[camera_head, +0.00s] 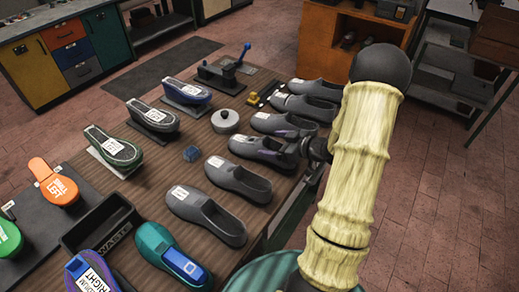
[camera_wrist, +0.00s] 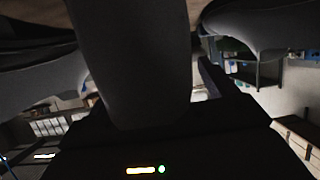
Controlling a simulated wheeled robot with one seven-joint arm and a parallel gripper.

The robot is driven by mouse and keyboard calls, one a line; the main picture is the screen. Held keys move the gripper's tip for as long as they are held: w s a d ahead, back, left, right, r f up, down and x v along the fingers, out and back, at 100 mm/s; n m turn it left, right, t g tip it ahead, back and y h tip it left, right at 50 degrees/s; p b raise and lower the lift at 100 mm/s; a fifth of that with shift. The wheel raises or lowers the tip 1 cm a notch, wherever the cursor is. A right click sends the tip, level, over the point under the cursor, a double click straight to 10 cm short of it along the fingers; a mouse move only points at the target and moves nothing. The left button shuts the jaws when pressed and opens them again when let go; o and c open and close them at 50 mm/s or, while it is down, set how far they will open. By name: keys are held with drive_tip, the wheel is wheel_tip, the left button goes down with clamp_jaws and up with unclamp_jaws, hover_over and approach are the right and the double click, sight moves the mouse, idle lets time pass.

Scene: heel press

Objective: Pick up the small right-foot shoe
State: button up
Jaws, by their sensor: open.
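Several dark grey shoes with white labels stand in a row along the right side of the table. The label text is too small to read, so I cannot tell which is the small right-foot one. My gripper (camera_head: 307,148) is open at the heel end of one grey shoe (camera_head: 262,150), which has a purple mark. The arm partly hides that heel. In the wrist view a large dark shape, apparently this shoe's heel (camera_wrist: 130,60), fills the middle in front of the gripper. I cannot tell whether the jaws touch it.
Neighbouring grey shoes stand close on both sides, one nearer (camera_head: 240,180) and one farther (camera_head: 285,125). An orange cabinet (camera_head: 325,50) stands behind.

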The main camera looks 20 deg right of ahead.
sight(265, 141)
drive_tip(key=x, duration=0.3)
drive_tip(key=shift+w+a+f+p, duration=0.1)
drive_tip(key=shift+w+p, duration=0.2)
drive_tip(key=c, duration=1.6)
drive_tip(key=shift+c, duration=0.3)
drive_tip(key=shift+r, duration=0.2)
drive_tip(key=shift+c, duration=0.8)
wheel_tip(265, 141, up, 10)
drive_tip(key=shift+f, duration=0.15)
clamp_jaws()
